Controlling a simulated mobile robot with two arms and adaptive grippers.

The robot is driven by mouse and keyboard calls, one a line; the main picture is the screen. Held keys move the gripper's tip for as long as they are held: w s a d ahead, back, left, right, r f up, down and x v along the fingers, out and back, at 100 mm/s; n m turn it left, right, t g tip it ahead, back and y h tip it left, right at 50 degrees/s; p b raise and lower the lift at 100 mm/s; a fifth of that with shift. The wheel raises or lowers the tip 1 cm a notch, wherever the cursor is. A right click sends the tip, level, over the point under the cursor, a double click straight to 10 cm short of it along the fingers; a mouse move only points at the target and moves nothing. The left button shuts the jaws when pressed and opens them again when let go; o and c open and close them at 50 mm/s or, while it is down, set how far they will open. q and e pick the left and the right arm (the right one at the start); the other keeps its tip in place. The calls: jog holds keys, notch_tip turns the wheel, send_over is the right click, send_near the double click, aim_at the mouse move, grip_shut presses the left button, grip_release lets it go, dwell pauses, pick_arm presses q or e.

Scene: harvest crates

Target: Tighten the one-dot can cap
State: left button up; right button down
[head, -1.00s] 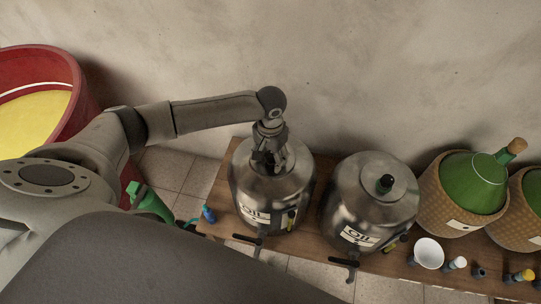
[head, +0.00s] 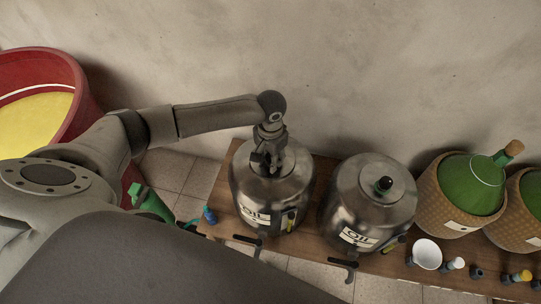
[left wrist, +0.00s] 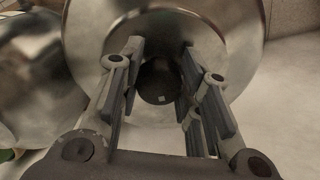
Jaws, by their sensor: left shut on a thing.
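The left steel oil can (head: 245,185) stands upright on the wooden bench, its OIL label facing the front. My left gripper (head: 268,165) points down over the middle of its lid and is shut on the can's dark round cap. In the left wrist view the cap (left wrist: 158,76) sits between the two fingers of my left gripper (left wrist: 162,84), with one small pale mark on it. In the head view the gripper hides the cap. My right gripper is not in view.
A second oil can (head: 345,190) with a dark cap (head: 384,184) stands close to the right. Wicker-wrapped green demijohns (head: 470,182), a white bowl (head: 428,254) and small bottles are further right. A red tub (head: 88,110) is at the left. The wall is behind.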

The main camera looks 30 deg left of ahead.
pick_arm(q)
jog(key=m+p, duration=0.3)
jog(key=shift+r, duration=0.25)
jog(key=m+p, duration=0.2)
jog(key=m, duration=0.1)
jog(key=m+p, duration=0.1)
jog(key=m, duration=0.1)
jog(key=shift+w+f+m, duration=0.1)
jog(key=shift+m, duration=0.3)
jog(key=m+p, duration=0.1)
jog(key=m, duration=0.3)
jog(key=shift+w+a, duration=0.1)
jog(key=shift+w+m+p, duration=0.1)
jog(key=shift+m+p, duration=0.35)
jog(key=shift+m, duration=1.85)
jog(key=o, duration=0.9)
jog(key=shift+o, duration=0.6)
jog(key=shift+f, duration=0.1)
